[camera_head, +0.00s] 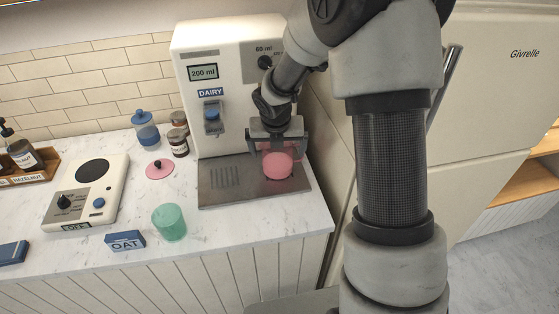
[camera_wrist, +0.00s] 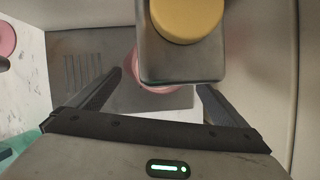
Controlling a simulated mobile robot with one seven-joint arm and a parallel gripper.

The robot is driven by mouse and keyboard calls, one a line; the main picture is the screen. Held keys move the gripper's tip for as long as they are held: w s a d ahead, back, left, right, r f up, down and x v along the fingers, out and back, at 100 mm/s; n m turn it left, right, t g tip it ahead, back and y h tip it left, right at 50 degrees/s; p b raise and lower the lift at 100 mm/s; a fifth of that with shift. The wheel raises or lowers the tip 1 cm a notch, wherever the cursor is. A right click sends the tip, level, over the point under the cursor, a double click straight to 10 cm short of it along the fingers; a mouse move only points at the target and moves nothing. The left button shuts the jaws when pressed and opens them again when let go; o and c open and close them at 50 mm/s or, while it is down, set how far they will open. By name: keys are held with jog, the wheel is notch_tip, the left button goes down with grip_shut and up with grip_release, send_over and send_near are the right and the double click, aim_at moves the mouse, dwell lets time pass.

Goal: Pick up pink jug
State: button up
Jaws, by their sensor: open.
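The pink jug (camera_head: 278,167) stands on the right part of the dispenser's dark drip tray. My gripper (camera_head: 278,145) is at the jug from above in the head view, its fingers apart and partly in front of it. In the wrist view the open gripper (camera_wrist: 160,82) has a finger on each side of the visible pink of the jug (camera_wrist: 157,88). A grey block with a yellow round top (camera_wrist: 187,18) hides most of the jug there. I cannot tell whether the fingers touch it.
The white dispenser (camera_head: 227,105) rises right behind the drip tray (camera_head: 225,190). A green cup (camera_head: 169,222), a blue OAT block (camera_head: 125,241) and a pink lid (camera_head: 159,169) lie to the left. A hot plate (camera_head: 88,190) stands farther left. The fridge (camera_head: 490,90) is at right.

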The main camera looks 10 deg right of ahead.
jog(key=shift+w+x, duration=0.1)
jog(key=shift+x, duration=1.25)
jog(key=shift+w+x, duration=0.15)
jog(key=shift+x, duration=1.25)
jog(key=shift+a+r, duration=0.1)
jog(key=shift+a, duration=0.05)
jog(key=shift+c, duration=0.4)
jog(key=shift+r, duration=0.1)
jog(key=c, duration=1.6)
jog(key=shift+o, duration=0.2)
